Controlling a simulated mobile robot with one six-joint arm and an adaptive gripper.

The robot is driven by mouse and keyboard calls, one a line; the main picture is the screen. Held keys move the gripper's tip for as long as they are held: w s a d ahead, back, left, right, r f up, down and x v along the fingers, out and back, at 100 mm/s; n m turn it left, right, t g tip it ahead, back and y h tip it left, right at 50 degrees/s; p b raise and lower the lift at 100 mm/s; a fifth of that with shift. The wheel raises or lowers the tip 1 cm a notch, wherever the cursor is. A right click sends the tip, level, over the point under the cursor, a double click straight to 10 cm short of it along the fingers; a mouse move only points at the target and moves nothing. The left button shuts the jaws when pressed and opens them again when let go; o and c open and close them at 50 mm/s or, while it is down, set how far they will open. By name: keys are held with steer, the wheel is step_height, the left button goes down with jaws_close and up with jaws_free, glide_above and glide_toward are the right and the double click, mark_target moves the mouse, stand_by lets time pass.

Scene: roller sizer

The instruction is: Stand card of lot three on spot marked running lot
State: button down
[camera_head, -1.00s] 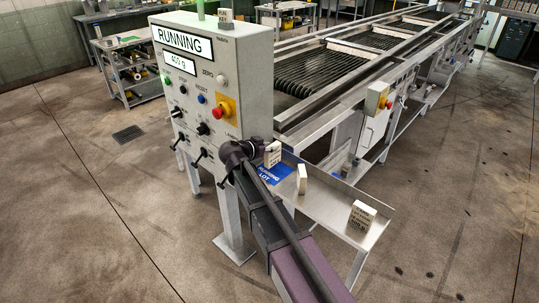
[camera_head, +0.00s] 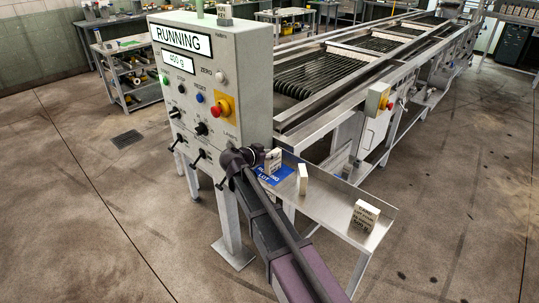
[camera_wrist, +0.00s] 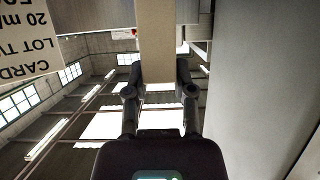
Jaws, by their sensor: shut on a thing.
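My gripper (camera_head: 258,156) reaches in beside the grey control box, shut on a pale card block (camera_head: 274,160). In the wrist view, the fingers (camera_wrist: 160,72) close on both sides of the plain beige edge of this card (camera_wrist: 157,38); its lettering is out of sight there. In the head view the held card is upright at the blue running lot mark (camera_head: 270,176), covering part of it; I cannot tell whether it touches the tray. A printed card (camera_wrist: 30,42) at the left of the wrist view reads upside down, apparently LOT TW, cut off.
The control box (camera_head: 235,110) with knobs and a red button stands close left. The sizer (camera_head: 340,85) runs behind.

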steer(key=shift+c, duration=2.2)
jaws_free()
steer(key=shift+f, duration=0.1)
steer(key=shift+s+r+p, duration=0.15)
steer(key=shift+r+p, duration=0.15)
steer(key=shift+s+a+r, duration=0.15)
steer(key=shift+s+a, duration=0.1)
steer(key=p+v, duration=0.4)
steer(key=v, duration=0.7)
